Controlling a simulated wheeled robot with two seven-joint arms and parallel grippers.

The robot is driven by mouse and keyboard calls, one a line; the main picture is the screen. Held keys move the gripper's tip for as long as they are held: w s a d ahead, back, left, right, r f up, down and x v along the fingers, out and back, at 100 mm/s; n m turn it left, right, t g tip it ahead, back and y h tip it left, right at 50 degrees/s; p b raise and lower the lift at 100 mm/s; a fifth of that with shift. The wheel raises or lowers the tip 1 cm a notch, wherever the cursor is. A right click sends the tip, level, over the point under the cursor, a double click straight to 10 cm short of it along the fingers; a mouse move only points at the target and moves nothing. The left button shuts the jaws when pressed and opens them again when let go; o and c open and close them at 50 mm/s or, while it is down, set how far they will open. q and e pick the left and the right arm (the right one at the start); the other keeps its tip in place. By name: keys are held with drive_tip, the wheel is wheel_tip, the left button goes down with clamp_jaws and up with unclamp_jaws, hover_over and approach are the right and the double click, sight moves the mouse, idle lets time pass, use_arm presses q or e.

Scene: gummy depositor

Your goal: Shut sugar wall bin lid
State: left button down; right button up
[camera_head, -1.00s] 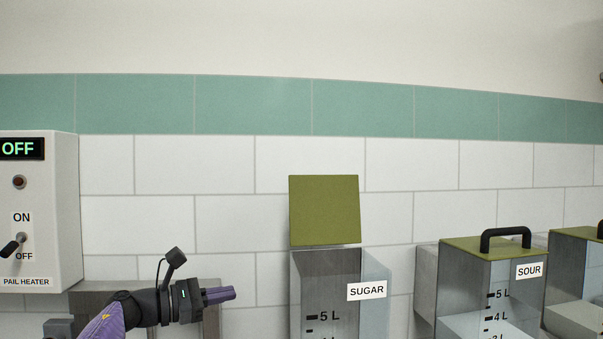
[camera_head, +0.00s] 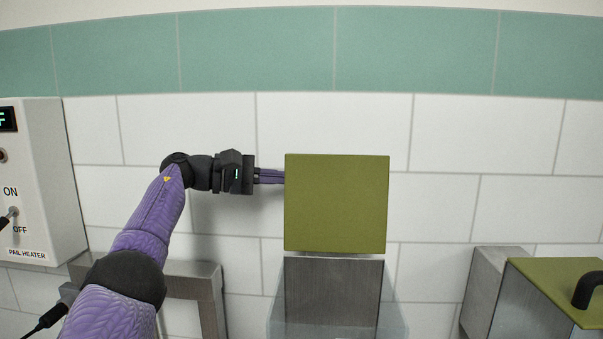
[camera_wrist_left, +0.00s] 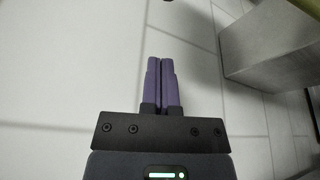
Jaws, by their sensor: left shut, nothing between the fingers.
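The sugar bin's olive-green lid (camera_head: 336,204) stands upright against the tiled wall, open above the bin. The clear and grey sugar bin (camera_head: 333,295) is below it, its lower part cut off by the frame. My left gripper (camera_head: 282,177) is shut and empty, pointing right, its purple fingertips at the lid's left edge near the top. The tips seem to reach slightly behind the lid; contact cannot be told. In the left wrist view the shut purple fingers (camera_wrist_left: 162,70) have nothing between them. My right gripper is not in view.
A bin with a green lid and black handle (camera_head: 588,290) stands at the lower right. The pail heater box (camera_head: 40,190) is on the wall at left. A grey metal frame (camera_head: 205,275) is below my left arm. The wall above is clear.

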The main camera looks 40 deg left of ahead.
sight(300, 177)
use_arm(q)
drive_tip(key=d, duration=0.1)
drive_tip(key=w+d, duration=0.1)
drive_tip(key=d, duration=0.3)
drive_tip(key=shift+w+r+b, duration=0.3)
drive_tip(key=shift+r+b, duration=0.05)
drive_tip(key=shift+r, duration=0.05)
drive_tip(key=shift+s, duration=0.1)
